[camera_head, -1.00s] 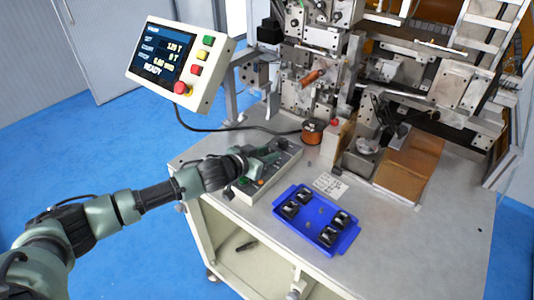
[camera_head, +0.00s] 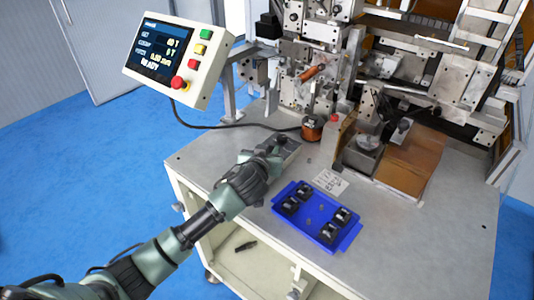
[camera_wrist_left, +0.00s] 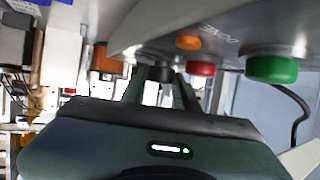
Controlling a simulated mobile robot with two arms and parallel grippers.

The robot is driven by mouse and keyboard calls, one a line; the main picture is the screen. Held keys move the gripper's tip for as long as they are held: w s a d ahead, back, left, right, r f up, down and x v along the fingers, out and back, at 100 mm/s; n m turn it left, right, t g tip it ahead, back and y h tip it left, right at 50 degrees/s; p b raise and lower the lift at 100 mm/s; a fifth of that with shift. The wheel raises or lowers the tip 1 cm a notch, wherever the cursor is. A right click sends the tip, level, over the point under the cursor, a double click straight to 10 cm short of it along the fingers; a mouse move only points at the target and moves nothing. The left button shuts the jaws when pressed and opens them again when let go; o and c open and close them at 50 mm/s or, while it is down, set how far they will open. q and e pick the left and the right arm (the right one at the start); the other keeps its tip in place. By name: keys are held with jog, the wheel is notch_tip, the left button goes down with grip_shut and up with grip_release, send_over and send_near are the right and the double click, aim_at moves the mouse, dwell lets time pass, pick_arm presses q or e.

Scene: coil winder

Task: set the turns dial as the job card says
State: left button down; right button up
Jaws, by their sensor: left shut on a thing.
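The control box (camera_head: 291,151) stands on the table, mostly hidden by my left arm in the head view. In the left wrist view, the black turns dial (camera_wrist_left: 158,73) sits between my left gripper's (camera_wrist_left: 160,82) two fingers, which are shut on it. My left gripper also shows in the head view (camera_head: 272,147), over the box. The job card (camera_head: 329,182) lies on the table right of the box; its writing is too small to read. The tilted screen (camera_head: 163,47) shows a SET value that looks like 60 T, with READY below. My right gripper is out of view.
In the left wrist view, an orange lamp (camera_wrist_left: 187,43), a red button (camera_wrist_left: 201,69) and a green button (camera_wrist_left: 271,69) are right of the dial. A blue tray (camera_head: 304,228) with black parts lies in front of the card. A copper spool (camera_head: 312,129) stands behind the box.

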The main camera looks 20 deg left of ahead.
pick_arm(q)
jog(key=shift+d+f+n+g+y+b, duration=0.15)
jog(key=shift+n+y+b, duration=0.25)
jog(key=shift+n+y, duration=0.2)
jog(key=shift+d+f+n+g+y+b, duration=0.1)
jog(key=shift+n+g+y+b, duration=0.05)
jog(key=shift+n+y+b, duration=0.35)
jog(key=shift+r+n+g+y+b, duration=0.25)
jog(key=shift+n+y+b, duration=0.3)
jog(key=shift+n+y, duration=0.4)
jog(key=c, duration=1.1)
grip_release()
jog(key=shift+w, duration=0.1)
jog(key=shift+o, duration=0.2)
jog(key=b+v, duration=0.1)
jog(key=v, duration=0.6)
jog(key=shift+s+d+b, duration=0.25)
jog(key=shift+s+b, duration=0.05)
jog(key=shift+s, duration=0.05)
